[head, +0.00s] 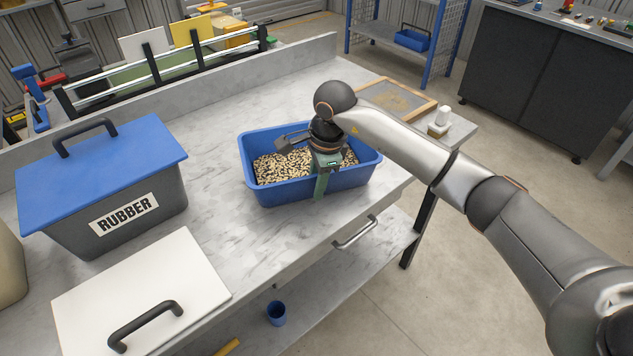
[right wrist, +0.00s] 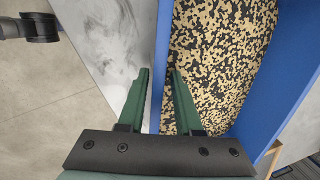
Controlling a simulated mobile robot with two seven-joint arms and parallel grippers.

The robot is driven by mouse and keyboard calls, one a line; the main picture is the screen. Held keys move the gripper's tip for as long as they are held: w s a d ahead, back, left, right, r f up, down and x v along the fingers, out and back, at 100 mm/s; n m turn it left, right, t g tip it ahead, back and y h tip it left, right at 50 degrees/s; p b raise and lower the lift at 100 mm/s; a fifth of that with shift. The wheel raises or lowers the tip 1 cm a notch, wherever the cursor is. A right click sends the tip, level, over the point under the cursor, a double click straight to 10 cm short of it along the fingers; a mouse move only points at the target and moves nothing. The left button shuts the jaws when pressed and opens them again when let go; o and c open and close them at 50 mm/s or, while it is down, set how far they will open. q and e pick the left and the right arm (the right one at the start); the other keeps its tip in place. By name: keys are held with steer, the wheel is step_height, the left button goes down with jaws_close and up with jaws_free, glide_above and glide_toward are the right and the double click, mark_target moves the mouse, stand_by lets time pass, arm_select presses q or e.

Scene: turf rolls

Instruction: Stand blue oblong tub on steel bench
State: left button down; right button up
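The blue oblong tub (head: 278,192), holding black and tan granules, sits upright on a pale grey streaked bench (head: 228,232). I cannot tell whether this bench is the steel one. My right gripper (head: 321,182) comes down over the tub's near long wall. In the right wrist view, its two green fingers (right wrist: 158,72) straddle the blue wall (right wrist: 163,45), one outside over the bench and one inside above the granules. A narrow gap shows beside the wall, so the gripper looks open around it. My left gripper is out of view.
A grey box with blue lid marked RUBBER (head: 125,215) and a white panel with black handle (head: 150,290) stand left. A framed tray (head: 398,100) and small white item (head: 440,120) lie right. A dark cabinet (head: 530,75) stands across the floor.

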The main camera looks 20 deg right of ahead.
steer(key=shift+r, duration=0.1)
step_height(320, 180, up, 12)
steer(key=s+d, duration=0.1)
steer(key=shift+s, duration=0.4)
